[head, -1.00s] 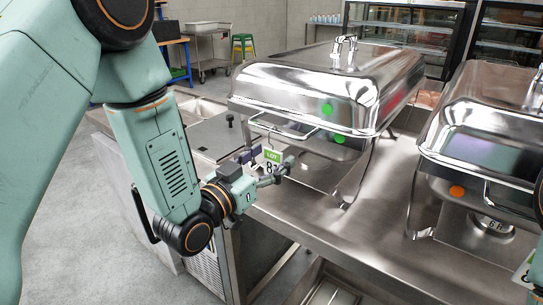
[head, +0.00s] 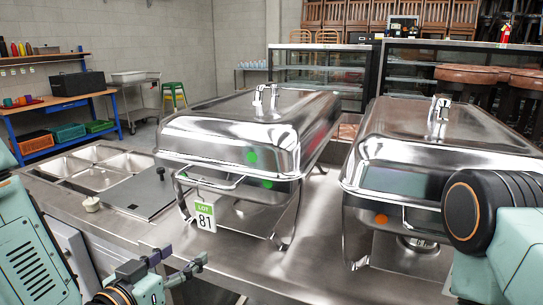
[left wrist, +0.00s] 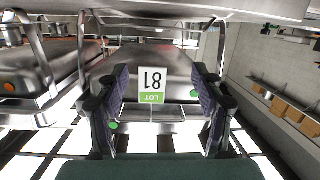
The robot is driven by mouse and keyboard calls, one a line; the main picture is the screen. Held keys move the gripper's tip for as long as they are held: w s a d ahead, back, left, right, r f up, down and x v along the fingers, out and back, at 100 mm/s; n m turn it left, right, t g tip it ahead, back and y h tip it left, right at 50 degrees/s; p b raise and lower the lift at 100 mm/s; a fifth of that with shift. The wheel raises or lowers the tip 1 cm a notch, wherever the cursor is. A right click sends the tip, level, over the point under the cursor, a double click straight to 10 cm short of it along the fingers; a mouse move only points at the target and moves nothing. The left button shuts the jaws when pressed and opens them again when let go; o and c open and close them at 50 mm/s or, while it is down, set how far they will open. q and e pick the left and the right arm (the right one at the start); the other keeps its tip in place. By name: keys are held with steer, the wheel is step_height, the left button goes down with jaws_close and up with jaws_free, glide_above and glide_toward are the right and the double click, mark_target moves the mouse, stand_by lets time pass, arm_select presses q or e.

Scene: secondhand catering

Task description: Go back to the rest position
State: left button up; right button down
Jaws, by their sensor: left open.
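My left gripper (head: 182,259) is low in the head view, below and a little left of the left chafing dish (head: 235,140). It is open and empty. A white-and-green tag reading LOT 81 (head: 204,212) hangs at that dish's front handle (head: 210,181), apart from the fingers. In the left wrist view the tag (left wrist: 152,84) appears upside down between the two open fingers (left wrist: 158,100), beyond them. My right arm shows at the right edge of the head view, but its gripper is out of view.
A second chafing dish (head: 440,150) with an orange dot stands to the right on the steel counter (head: 328,205). Sunken pans (head: 95,165) and a flat lid lie at the left. A blue workbench (head: 65,105), a trolley (head: 135,78) and a green stool (head: 174,92) stand behind.

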arm_select(q)
steer(key=s+a+f+n+g+y, duration=0.15)
steer(key=s+f+g, duration=0.35)
steer(key=f, duration=0.5)
steer(key=s+a+f+n+g+y, duration=0.15)
steer(key=s+f+g, duration=0.25)
steer(key=s+f, duration=0.45)
steer(key=s+f+g+y, duration=0.1)
steer(key=s+f+g, duration=0.2)
steer(key=s+f, duration=0.2)
steer(key=s+f+g, duration=0.3)
steer(key=s+f, duration=0.2)
steer(key=s, duration=0.7)
steer(key=shift+y+b, duration=0.4)
steer(key=shift+a, duration=0.1)
